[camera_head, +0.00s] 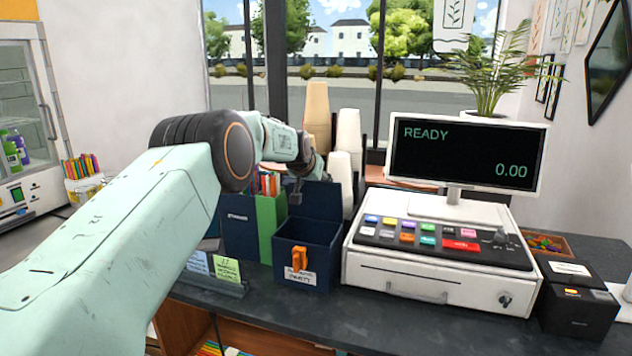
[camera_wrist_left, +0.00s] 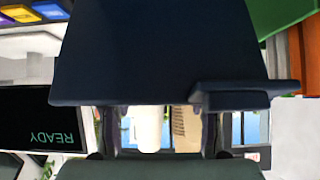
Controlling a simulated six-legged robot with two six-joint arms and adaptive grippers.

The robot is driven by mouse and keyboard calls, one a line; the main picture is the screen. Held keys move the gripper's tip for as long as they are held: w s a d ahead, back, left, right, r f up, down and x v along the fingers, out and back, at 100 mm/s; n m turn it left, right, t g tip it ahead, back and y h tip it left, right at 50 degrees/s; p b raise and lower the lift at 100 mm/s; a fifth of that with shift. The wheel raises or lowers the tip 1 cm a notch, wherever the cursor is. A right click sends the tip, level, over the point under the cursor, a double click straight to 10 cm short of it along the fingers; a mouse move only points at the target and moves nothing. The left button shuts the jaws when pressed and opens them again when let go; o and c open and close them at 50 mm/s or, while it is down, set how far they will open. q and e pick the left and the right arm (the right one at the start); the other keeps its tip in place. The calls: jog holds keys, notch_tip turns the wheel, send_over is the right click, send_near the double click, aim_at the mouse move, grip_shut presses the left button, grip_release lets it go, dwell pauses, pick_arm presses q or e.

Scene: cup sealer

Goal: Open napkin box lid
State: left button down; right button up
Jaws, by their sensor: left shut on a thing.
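The dark navy napkin box (camera_head: 306,240) stands on the counter left of the cash register, with an orange piece and a white label on its front. Its lid (camera_head: 322,203) stands raised at the back of the box, and the box's top is open. My left gripper (camera_head: 296,192) is at the left side of the raised lid and shut on it. In the left wrist view, the lid (camera_wrist_left: 150,50) fills the upper middle, between and beyond my fingers (camera_wrist_left: 160,125); the exact contact is hidden. My right gripper is not in view.
A green and navy file holder (camera_head: 255,222) stands close left of the box. Stacked cups (camera_head: 348,135) stand behind the lid. The white cash register (camera_head: 430,265) is close on the right. Small sign cards (camera_head: 226,269) stand at the counter's front left.

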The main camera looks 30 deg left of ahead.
pick_arm(q)
jog(key=shift+w+r, duration=0.15)
jog(key=shift+r, duration=0.2)
jog(key=c, duration=0.9)
grip_release()
jog(key=shift+c, duration=0.2)
jog(key=o, duration=0.4)
jog(key=shift+w+f, duration=0.1)
jog(key=shift+f, duration=0.2)
jog(key=shift+s, duration=0.2)
jog(key=v, duration=1.2)
jog(key=shift+w+a, duration=0.1)
jog(key=shift+w, duration=0.05)
jog(key=shift+c, duration=0.3)
